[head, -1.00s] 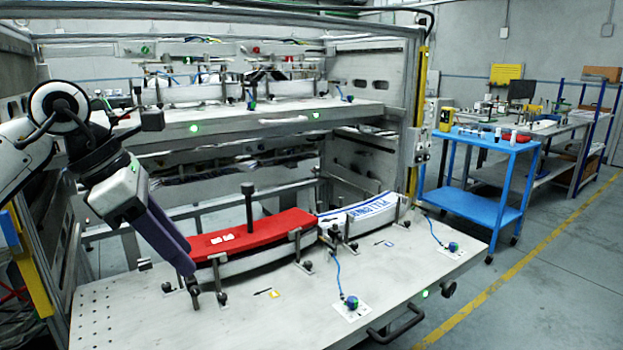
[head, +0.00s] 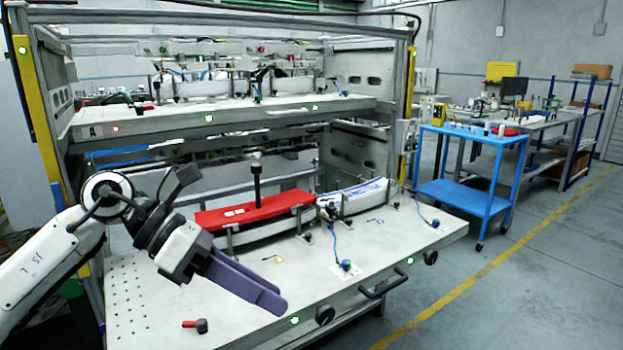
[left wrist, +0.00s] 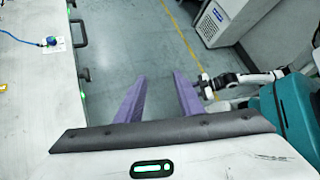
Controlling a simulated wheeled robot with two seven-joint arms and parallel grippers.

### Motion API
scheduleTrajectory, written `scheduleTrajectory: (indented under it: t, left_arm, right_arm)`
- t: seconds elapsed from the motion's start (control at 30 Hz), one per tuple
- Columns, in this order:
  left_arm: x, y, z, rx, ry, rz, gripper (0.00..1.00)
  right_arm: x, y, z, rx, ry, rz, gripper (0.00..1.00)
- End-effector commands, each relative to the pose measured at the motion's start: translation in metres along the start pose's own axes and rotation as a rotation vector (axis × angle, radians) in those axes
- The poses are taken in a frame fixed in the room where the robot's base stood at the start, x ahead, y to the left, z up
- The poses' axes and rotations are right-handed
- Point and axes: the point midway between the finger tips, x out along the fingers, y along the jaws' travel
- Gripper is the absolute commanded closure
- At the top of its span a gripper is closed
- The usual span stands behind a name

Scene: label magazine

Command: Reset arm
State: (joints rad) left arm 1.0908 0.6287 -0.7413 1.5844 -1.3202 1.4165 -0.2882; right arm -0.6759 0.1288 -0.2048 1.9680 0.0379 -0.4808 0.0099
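My left gripper (head: 275,305) hangs over the front part of the lower white table, fingers pointing right and down. In the left wrist view its two purple fingers (left wrist: 159,77) stand apart with only floor between them, so it is open and empty. The red curved piece (head: 255,211) lies on its fixture behind the gripper, apart from it. A white piece with blue lettering (head: 362,196) lies to its right.
The lower table (head: 130,300) has a handle (head: 385,292) on its front edge. A small red-handled part (head: 196,326) lies at its near edge. The upper shelf (head: 200,122) is above. A blue cart (head: 465,195) stands right, with clear floor before it.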

Motion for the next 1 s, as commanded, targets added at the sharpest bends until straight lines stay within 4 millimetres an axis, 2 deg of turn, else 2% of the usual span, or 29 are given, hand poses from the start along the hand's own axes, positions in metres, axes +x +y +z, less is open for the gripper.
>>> scheduleTrajectory:
  t: [0.03, 0.1, 0.2, 0.27, 0.37, 0.43, 0.5, 0.57, 0.63, 0.73, 0.83, 0.9, 0.97, 1.0]
  left_arm:
    - [0.018, -0.010, 0.001, -0.042, -0.060, -0.067, 0.66]
    - [0.036, -0.025, 0.007, -0.114, -0.163, -0.161, 0.66]
    - [0.058, -0.045, 0.020, -0.277, -0.357, -0.321, 0.66]
    - [0.063, -0.052, 0.028, -0.406, -0.488, -0.415, 0.66]
    - [0.064, -0.047, 0.033, -0.658, -0.699, -0.547, 0.66]
    - [0.061, -0.033, 0.028, -0.857, -0.842, -0.621, 0.66]
    - [0.059, -0.012, 0.014, -1.071, -0.979, -0.677, 0.66]
    - [0.060, 0.009, -0.008, -1.268, -1.090, -0.709, 0.66]
    - [0.064, 0.035, -0.044, -1.508, -1.212, -0.730, 0.66]
    - [0.079, 0.064, -0.112, -1.863, -1.366, -0.722, 0.66]
    - [0.098, 0.077, -0.185, -2.180, -1.480, -0.678, 0.66]
    - [0.114, 0.075, -0.237, -2.390, -1.541, -0.631, 0.66]
    - [0.128, 0.068, -0.280, -2.561, -1.582, -0.579, 0.66]
    - [0.136, 0.061, -0.306, 2.637, 1.588, 0.539, 0.66]
  right_arm:
    - [0.000, 0.000, 0.002, 0.001, -0.003, 0.000, 0.69]
    - [0.000, 0.000, 0.004, 0.001, -0.006, 0.000, 0.69]
    - [-0.001, -0.001, 0.005, 0.001, -0.009, -0.001, 0.69]
    - [-0.001, -0.001, 0.005, 0.002, -0.010, -0.001, 0.69]
    - [-0.001, -0.001, 0.007, 0.002, -0.013, -0.001, 0.69]
    - [-0.001, -0.001, 0.008, 0.002, -0.015, -0.002, 0.69]
    - [-0.001, -0.002, 0.008, 0.002, -0.015, -0.002, 0.69]
    - [-0.001, -0.002, 0.008, 0.002, -0.015, -0.003, 0.69]
    - [-0.001, -0.002, 0.008, 0.002, -0.016, -0.003, 0.69]
    - [-0.001, -0.002, 0.008, 0.002, -0.016, -0.003, 0.69]
    - [-0.001, -0.002, 0.008, 0.002, -0.016, -0.004, 0.69]
    - [-0.001, -0.002, 0.008, 0.002, -0.016, -0.004, 0.69]
    - [-0.001, -0.003, 0.008, 0.002, -0.016, -0.004, 0.69]
    - [-0.001, -0.003, 0.008, 0.002, -0.016, -0.004, 0.69]
